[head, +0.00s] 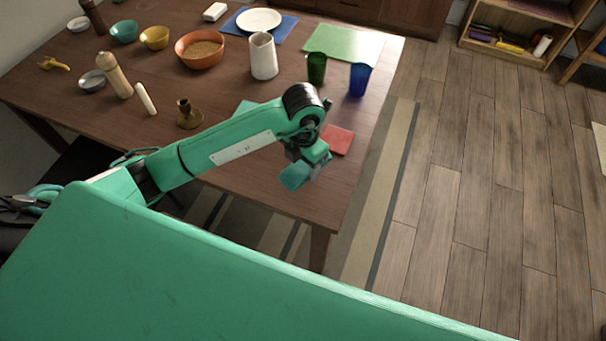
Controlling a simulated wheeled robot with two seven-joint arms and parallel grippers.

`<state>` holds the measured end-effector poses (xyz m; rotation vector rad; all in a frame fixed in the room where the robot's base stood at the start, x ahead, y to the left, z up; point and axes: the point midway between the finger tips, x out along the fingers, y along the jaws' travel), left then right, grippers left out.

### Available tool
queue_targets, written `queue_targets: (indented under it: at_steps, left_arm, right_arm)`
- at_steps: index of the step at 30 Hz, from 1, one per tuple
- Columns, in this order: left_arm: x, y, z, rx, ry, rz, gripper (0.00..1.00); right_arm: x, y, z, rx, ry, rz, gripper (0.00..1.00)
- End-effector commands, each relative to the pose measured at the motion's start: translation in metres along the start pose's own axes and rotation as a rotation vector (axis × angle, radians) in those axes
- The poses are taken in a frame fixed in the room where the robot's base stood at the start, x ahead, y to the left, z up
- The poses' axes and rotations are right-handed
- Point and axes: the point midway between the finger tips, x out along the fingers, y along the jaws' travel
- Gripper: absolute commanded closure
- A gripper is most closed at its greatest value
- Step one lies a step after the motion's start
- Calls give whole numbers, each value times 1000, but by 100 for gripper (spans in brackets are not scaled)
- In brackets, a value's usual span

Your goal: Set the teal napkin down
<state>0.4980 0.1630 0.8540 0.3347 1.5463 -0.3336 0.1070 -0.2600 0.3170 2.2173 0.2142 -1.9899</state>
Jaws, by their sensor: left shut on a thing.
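My left arm reaches in from the left over the table's near right part, and its gripper (303,168) points down near the table's front edge. A small teal piece of cloth, the teal napkin (294,178), hangs at the fingertips, and the gripper is shut on it. The fingers are largely hidden, and I cannot tell the height of the napkin above the tabletop. My right gripper is not in view.
On the wooden table (215,92), a red napkin (338,139) lies just right of the gripper. Behind the arm lies a partly hidden teal flat piece (245,107). A green glass (316,69), blue glass (359,79), white pitcher (263,56) and brass candlestick (187,114) stand farther back.

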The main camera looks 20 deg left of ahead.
Motion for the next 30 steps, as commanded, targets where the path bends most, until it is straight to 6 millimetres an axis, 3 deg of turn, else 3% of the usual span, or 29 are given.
queue_targets:
  at_steps: [3, 10, 17, 29, 30]
  left_arm:
    - [18, 0, 0, 0, 1, -1, 65]
    - [34, -1, 0, 1, 0, -2, 65]
    - [66, 0, 0, 0, 0, -1, 65]
    - [73, 0, 0, 1, -2, 0, 65]
    - [72, 0, 0, 1, -2, 0, 35]
  right_arm:
    - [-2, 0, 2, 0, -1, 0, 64]
    - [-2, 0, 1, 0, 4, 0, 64]
    - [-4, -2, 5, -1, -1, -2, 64]
    - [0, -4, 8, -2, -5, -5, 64]
    - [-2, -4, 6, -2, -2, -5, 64]
